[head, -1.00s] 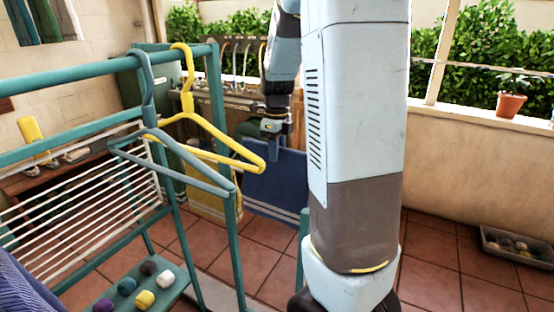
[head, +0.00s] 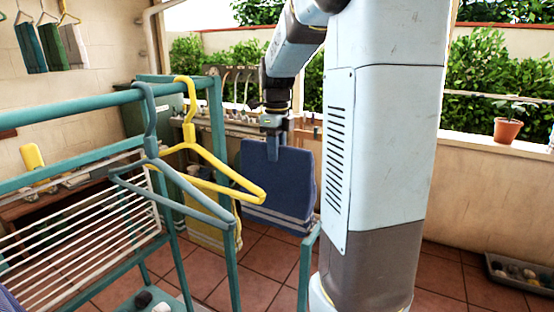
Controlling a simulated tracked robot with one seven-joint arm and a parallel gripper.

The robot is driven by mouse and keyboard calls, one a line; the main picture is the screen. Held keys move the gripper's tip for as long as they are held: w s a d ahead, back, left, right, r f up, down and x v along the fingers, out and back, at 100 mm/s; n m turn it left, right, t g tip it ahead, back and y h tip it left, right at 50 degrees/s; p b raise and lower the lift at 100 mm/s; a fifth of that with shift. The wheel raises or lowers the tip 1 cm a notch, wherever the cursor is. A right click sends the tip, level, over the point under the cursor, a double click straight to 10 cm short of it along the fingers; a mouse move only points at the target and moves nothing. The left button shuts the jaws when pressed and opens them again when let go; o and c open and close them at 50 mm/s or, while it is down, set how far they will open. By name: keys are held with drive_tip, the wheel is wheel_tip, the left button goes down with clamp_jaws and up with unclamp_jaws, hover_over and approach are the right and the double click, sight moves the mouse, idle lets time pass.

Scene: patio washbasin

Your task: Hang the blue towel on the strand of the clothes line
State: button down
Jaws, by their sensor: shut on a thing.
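The blue towel (head: 278,185) hangs folded from my gripper (head: 273,148), with pale stripes near its lower edge. My gripper points down, shut on the towel's top edge, just right of the yellow hanger's tip. The towel hangs clear of the floor, and its lower right corner is close to a green post. A thin pale line (head: 490,96) runs in front of the hedge at the right; I cannot tell whether it is the clothes line strand.
A green rack (head: 223,150) with a grey hanger (head: 180,180) and a yellow hanger (head: 225,170) stands at the left. A yellow towel (head: 208,230) hangs behind it. A potted plant (head: 507,131) stands on the low wall. My arm blocks the centre right.

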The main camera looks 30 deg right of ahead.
drive_tip(key=shift+r, duration=3.8)
drive_tip(key=w+d+r, duration=0.1)
drive_tip(key=w+d, duration=0.8)
drive_tip(key=d, duration=0.5)
drive_tip(key=shift+w, duration=0.15)
